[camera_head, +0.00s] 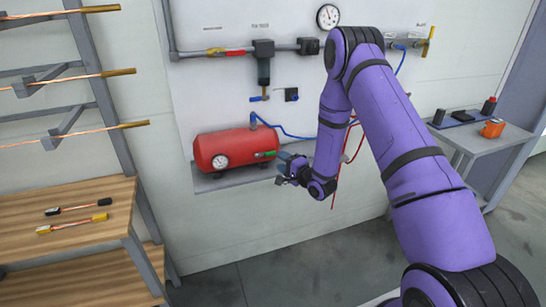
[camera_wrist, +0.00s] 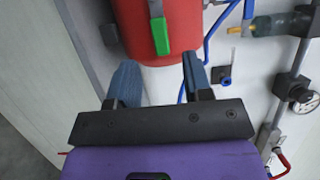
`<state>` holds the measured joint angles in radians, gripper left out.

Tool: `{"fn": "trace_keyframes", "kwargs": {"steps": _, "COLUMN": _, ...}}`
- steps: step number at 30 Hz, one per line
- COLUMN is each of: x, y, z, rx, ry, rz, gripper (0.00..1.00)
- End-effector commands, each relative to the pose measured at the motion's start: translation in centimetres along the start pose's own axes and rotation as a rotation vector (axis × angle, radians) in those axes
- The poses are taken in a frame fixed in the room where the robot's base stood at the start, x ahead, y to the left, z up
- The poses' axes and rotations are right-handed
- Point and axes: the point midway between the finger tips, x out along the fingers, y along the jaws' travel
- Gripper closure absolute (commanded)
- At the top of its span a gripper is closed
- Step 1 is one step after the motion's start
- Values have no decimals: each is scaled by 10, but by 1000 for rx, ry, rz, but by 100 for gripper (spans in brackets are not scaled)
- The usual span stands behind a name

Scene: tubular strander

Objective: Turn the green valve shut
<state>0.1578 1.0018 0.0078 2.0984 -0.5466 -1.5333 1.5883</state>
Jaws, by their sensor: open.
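The green valve (camera_head: 265,154) is a small lever handle on the right end of a red tank (camera_head: 225,147) that sits on a wall shelf. In the wrist view the green handle (camera_wrist: 160,36) hangs over the end of the red tank (camera_wrist: 190,25), between and beyond my fingertips. My gripper (camera_head: 284,168) is at the right end of the tank, close to the handle. In the wrist view my gripper (camera_wrist: 160,72) has its two fingers wide apart with nothing between them. I see no contact with the handle.
A blue hose (camera_head: 290,131) runs from the tank's top to the right, behind my arm. A filter unit (camera_head: 263,65) hangs on a pipe above. A wooden bench (camera_head: 70,200) stands at left, and a grey table (camera_head: 475,140) with small items at right.

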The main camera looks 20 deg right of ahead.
Motion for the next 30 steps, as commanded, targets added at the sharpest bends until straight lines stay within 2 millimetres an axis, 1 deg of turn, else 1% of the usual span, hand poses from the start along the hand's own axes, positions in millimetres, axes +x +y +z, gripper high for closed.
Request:
{"fn": "trace_keyframes", "kwargs": {"steps": 1, "x": 10, "y": 0, "z": 1, "rx": -2, "ry": -4, "rz": -1, "gripper": 54}}
{"fn": "trace_keyframes", "kwargs": {"steps": 3, "x": 22, "y": 0, "z": 1, "rx": -1, "ry": -3, "rz": -1, "gripper": 54}}
{"fn": "trace_keyframes", "kwargs": {"steps": 6, "x": 35, "y": 0, "z": 1, "rx": -2, "ry": -3, "rz": -1, "gripper": 54}}
{"fn": "trace_keyframes", "kwargs": {"steps": 9, "x": 45, "y": 0, "z": 0, "rx": -1, "ry": -2, "rz": 1, "gripper": 54}}
{"fn": "trace_keyframes", "kwargs": {"steps": 13, "x": 53, "y": 0, "z": 0, "rx": -2, "ry": -1, "rz": 0, "gripper": 54}}
{"fn": "trace_keyframes", "kwargs": {"steps": 22, "x": 54, "y": 0, "z": 0, "rx": -1, "ry": 0, "rz": 1, "gripper": 54}}
{"fn": "trace_keyframes", "kwargs": {"steps": 23, "x": 54, "y": 0, "z": 0, "rx": -1, "ry": 0, "rz": 1, "gripper": 59}}
{"fn": "trace_keyframes", "kwargs": {"steps": 24, "x": 54, "y": 0, "z": 0, "rx": -1, "ry": 0, "rz": 1, "gripper": 68}}
{"fn": "trace_keyframes", "kwargs": {"steps": 26, "x": 54, "y": 0, "z": 0, "rx": -1, "ry": 0, "rz": 1, "gripper": 82}}
{"fn": "trace_keyframes", "kwargs": {"steps": 27, "x": 54, "y": 0, "z": 0, "rx": -1, "ry": 0, "rz": 1, "gripper": 91}}
{"fn": "trace_keyframes", "kwargs": {"steps": 28, "x": 54, "y": 0, "z": 0, "rx": -1, "ry": 0, "rz": 1, "gripper": 98}}
{"fn": "trace_keyframes", "kwargs": {"steps": 29, "x": 54, "y": 0, "z": 0, "rx": -1, "ry": 0, "rz": 1, "gripper": 100}}
{"fn": "trace_keyframes", "kwargs": {"steps": 30, "x": 54, "y": 0, "z": 0, "rx": 0, "ry": 0, "rz": 1, "gripper": 100}}
